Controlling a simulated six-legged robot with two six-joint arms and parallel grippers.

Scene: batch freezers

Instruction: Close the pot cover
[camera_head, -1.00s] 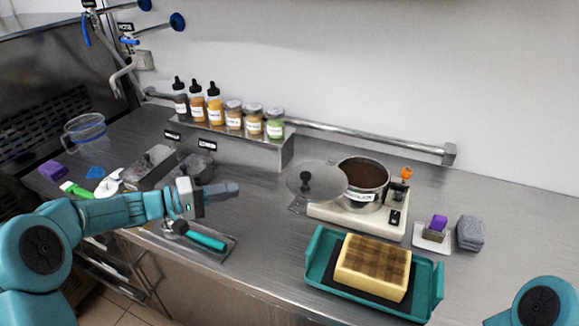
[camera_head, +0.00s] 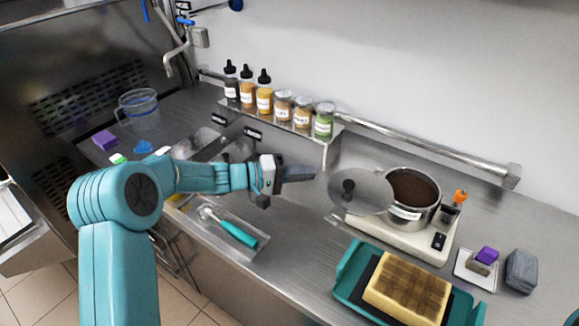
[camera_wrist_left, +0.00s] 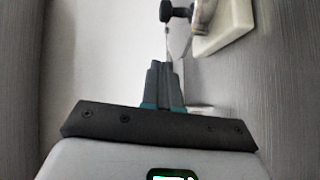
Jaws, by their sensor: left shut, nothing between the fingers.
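The pot (camera_head: 414,194) stands on a cream appliance (camera_head: 425,236), open at the top, with dark brown contents showing. Its round grey cover (camera_head: 365,192) with a black knob (camera_head: 348,187) is swung out to the left of the pot, tilted. My left gripper (camera_head: 312,173) is shut and empty, a short way left of the cover and apart from it. In the left wrist view the closed fingers (camera_wrist_left: 165,84) point toward the black knob (camera_wrist_left: 176,13), with the appliance's corner (camera_wrist_left: 224,28) at upper right. My right gripper is not in view.
A teal tray (camera_head: 347,279) with a cake-like block (camera_head: 408,288) lies in front of the appliance. A shelf with several bottles and jars (camera_head: 282,106) stands behind my left arm. A shallow tray with a teal-handled scoop (camera_head: 239,234) lies below the arm. Small purple (camera_head: 487,255) and grey blocks (camera_head: 521,271) sit at right.

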